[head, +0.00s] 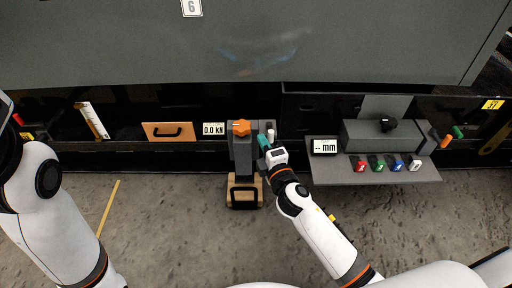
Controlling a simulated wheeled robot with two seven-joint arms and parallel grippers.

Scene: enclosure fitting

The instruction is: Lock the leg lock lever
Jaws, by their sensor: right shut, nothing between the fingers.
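A grey leg unit (243,155) stands in the middle of the head view, with an orange star knob (241,128) on top and a wooden block with a black handle frame (244,190) at its foot. A teal part (263,141) slants at its right side, beside a small white-tipped piece (270,134). I cannot tell for sure which of these is the lock lever. My right gripper (267,150) is shut at the lower end of the teal part, touching or very close to it. Its fingertips are too small to make out. My left gripper is out of view.
A display reading 0.0 kN (213,129) and an orange-brown panel (168,131) are left of the leg. At right, a grey shelf (330,173) carries a mm display (324,146) and several coloured knobs (378,164). A large grey enclosure (150,50) overhangs above.

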